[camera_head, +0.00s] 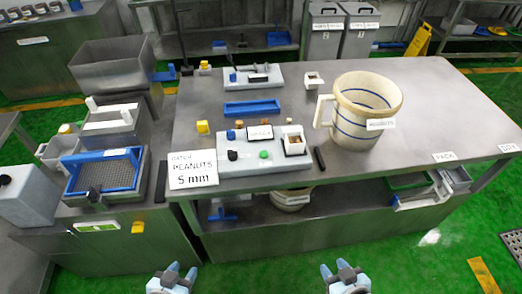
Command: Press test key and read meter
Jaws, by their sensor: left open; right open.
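A grey instrument box (225,168) lies near the front edge of the steel table. Its front carries a black knob or button (232,155) and a green button (264,154). A white labelled panel (260,132), perhaps the meter, stands behind them; its text is too small to read. A small open cup (294,142) with brown contents sits at the box's right end. I cannot tell which control is the test key. My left gripper (182,270) and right gripper (334,268) are open and empty, low at the bottom, over the green floor and apart from the table.
A card (193,170) reads "BATCH PEANUTS 5 mm". Behind are a blue tray (252,108) and another grey device (252,78). The table's right side is mostly clear.

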